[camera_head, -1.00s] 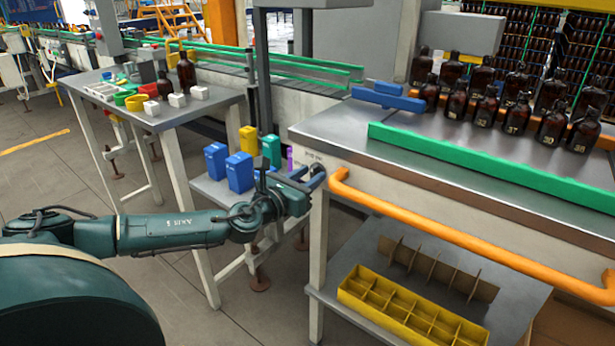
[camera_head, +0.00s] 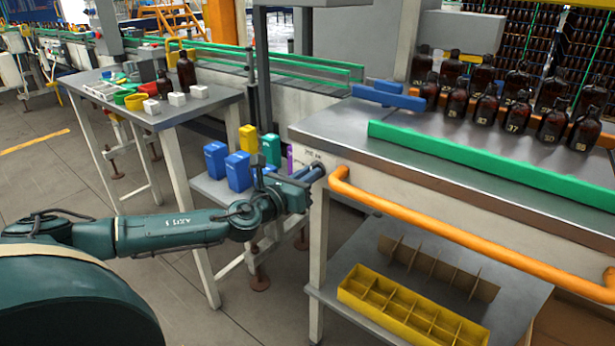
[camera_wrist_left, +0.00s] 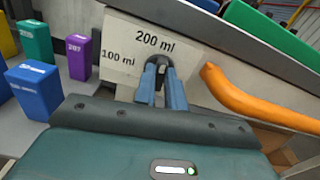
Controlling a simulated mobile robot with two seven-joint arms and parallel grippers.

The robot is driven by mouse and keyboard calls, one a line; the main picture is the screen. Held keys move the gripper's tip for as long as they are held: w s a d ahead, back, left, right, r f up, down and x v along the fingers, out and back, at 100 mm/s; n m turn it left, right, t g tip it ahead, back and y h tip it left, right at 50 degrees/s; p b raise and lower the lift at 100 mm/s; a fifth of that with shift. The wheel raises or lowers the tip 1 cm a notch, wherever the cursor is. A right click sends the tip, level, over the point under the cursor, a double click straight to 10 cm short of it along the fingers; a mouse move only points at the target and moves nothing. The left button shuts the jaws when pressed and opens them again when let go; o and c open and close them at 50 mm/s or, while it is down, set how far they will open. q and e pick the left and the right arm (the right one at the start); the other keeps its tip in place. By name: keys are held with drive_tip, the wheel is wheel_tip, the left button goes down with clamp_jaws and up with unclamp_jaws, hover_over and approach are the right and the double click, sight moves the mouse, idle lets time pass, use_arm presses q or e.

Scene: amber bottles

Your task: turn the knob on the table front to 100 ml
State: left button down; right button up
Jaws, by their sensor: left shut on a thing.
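The knob (camera_wrist_left: 161,72) is a small dark piece on the table front. My left gripper (camera_wrist_left: 161,86) has its two blue fingers around the knob and is shut on it. In the head view my left gripper (camera_head: 316,173) reaches the left end of the table front and hides the knob. A pale label plate (camera_wrist_left: 121,47) behind the knob reads "200 ml" above it and "100 ml" to its left. I cannot tell exactly where the knob points. My right gripper is not in view.
An orange rail (camera_head: 430,226) runs along the table front, close to the right of my left gripper. Blue boxes (camera_head: 239,171) and a purple box (camera_wrist_left: 78,58) stand on a low shelf to the left. Amber bottles (camera_head: 487,109) stand on the table (camera_head: 335,124).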

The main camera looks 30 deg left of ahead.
use_arm(q)
drive_tip(key=shift+a+f+n+p, duration=0.1)
drive_tip(key=shift+n+p, duration=0.2)
drive_tip(key=shift+n, duration=3.9)
drive_tip(key=shift+a+f+n+p, duration=0.1)
drive_tip(key=shift+n+p, duration=0.2)
drive_tip(key=shift+n, duration=3.9)
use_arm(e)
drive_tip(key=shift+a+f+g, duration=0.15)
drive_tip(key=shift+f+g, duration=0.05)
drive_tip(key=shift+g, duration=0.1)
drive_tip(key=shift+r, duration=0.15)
use_arm(q)
drive_tip(key=c, duration=1.5)
unclamp_jaws()
drive_tip(key=shift+o, duration=0.2)
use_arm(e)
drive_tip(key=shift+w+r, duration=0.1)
use_arm(q)
drive_tip(key=shift+s, duration=0.1)
